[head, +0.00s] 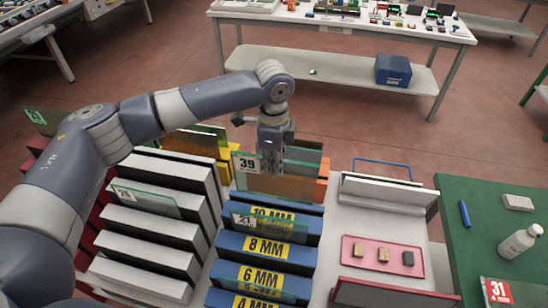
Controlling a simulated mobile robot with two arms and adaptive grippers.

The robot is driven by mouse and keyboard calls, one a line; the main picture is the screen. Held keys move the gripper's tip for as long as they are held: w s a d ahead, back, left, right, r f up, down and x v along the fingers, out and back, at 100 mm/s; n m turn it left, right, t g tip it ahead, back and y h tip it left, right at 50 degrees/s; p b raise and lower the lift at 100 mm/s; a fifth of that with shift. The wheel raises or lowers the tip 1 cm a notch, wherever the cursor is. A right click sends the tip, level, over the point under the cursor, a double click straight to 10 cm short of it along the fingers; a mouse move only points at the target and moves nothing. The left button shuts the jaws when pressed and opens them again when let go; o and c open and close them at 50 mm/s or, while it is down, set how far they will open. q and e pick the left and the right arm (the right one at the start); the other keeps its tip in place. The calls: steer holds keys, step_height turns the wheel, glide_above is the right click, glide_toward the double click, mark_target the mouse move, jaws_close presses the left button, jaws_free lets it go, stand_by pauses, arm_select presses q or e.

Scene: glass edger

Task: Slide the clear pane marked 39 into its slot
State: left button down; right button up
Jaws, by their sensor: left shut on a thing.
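The clear pane marked 39 (247,164) is upright, with a greenish edge and a white label at its upper left. My left gripper (271,170) comes down from above and is shut on the pane's top edge; the fingertips are partly hidden. The pane is at the back of the blue slotted rack (262,251), whose yellow labels read 10 MM, 8 MM, 6 MM and 4 MM. I cannot tell whether its lower edge touches anything. Another clear pane, apparently marked 21 (243,221), stands in the blue rack. My right gripper is out of view.
An orange rack (322,190) with tinted panes is behind the held pane. A white slotted rack (150,226) with a labelled pane (146,200) is at left. A pink tray (352,276) with small blocks and a green table (470,260) are at right.

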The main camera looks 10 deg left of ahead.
arm_select(q)
steer(key=shift+f, duration=1.9)
steer(key=b, duration=0.2)
glide_above(274, 198)
steer(key=shift+w+f, duration=0.15)
steer(key=shift+f, duration=1.05)
steer(key=shift+w+f, duration=0.1)
steer(key=shift+f, duration=1.7)
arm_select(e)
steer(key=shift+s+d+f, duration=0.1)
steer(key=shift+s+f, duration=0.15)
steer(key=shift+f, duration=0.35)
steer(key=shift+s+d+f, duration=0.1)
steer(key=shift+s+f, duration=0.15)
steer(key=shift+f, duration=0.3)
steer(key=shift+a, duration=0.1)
arm_select(q)
steer(key=shift+f, duration=0.35)
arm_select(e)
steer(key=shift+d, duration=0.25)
arm_select(q)
steer(key=c, duration=1.6)
jaws_free()
steer(key=shift+c, duration=0.2)
steer(key=shift+s+f, duration=0.15)
step_height(274, 198, up, 12)
steer(key=shift+r, duration=0.15)
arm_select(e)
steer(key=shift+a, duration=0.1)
